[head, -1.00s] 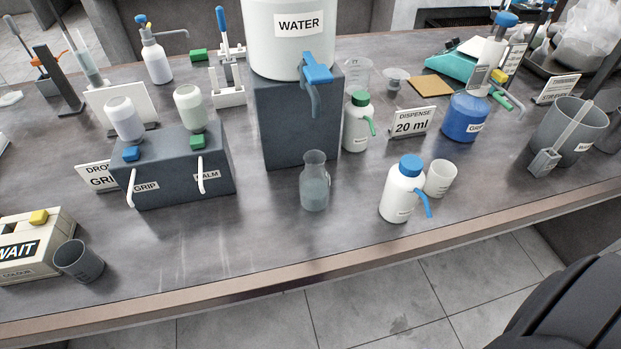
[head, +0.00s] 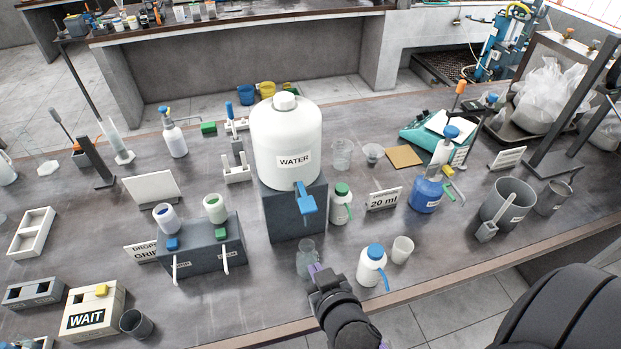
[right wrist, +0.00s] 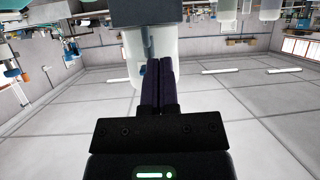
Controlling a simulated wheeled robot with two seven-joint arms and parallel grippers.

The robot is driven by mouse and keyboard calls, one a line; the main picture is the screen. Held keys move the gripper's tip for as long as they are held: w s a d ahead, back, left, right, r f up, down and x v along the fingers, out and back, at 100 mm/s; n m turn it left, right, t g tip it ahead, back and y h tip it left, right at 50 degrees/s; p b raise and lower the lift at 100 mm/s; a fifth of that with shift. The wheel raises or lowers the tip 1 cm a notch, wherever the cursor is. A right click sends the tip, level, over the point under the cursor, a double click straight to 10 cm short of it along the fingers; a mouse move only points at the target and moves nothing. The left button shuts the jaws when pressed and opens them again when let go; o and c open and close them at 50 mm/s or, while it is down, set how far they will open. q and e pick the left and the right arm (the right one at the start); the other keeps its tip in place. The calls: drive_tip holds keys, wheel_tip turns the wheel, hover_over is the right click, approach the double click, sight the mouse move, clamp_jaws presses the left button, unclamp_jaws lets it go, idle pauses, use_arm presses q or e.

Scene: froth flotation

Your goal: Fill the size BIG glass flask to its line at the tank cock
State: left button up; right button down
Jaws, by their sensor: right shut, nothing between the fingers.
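The glass flask (head: 304,257) stands upright on the table in front of the tank stand (head: 296,217), just below the blue tank cock (head: 305,200). Its size marking and line are too small to read, and I cannot tell its water level. The white tank (head: 286,135) labelled WATER sits on the stand; it shows upside down in the right wrist view (right wrist: 168,45). My right gripper (head: 316,270) is shut and empty, its fingertips at the flask's lower right side; I cannot tell whether they touch it. My left gripper is not in view.
A white bottle with a blue cap (head: 371,268) and a small cup (head: 402,250) stand right of my right gripper. A green-capped bottle (head: 341,207) is beside the stand. The GRIP dropper block (head: 205,253) stands left.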

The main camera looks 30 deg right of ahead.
use_arm(q)
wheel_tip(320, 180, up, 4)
drive_tip(key=p, duration=0.2)
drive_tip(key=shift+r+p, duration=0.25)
drive_tip(key=shift+p, duration=0.1)
use_arm(e)
wheel_tip(320, 180, up, 12)
drive_tip(key=d+m+t+h, duration=0.1)
drive_tip(key=d+t, duration=0.1)
drive_tip(key=shift+w, duration=0.45)
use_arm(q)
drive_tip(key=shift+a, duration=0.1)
use_arm(e)
drive_tip(key=shift+w, duration=0.1)
hover_over(310, 206)
drive_tip(key=s, duration=0.1)
wheel_tip(310, 206, down, 2)
drive_tip(key=f, duration=0.2)
drive_tip(key=a+f+b, duration=0.1)
drive_tip(key=f, duration=0.1)
drive_tip(key=shift+s+f, duration=0.2)
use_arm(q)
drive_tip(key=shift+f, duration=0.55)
use_arm(e)
drive_tip(key=shift+d, duration=0.1)
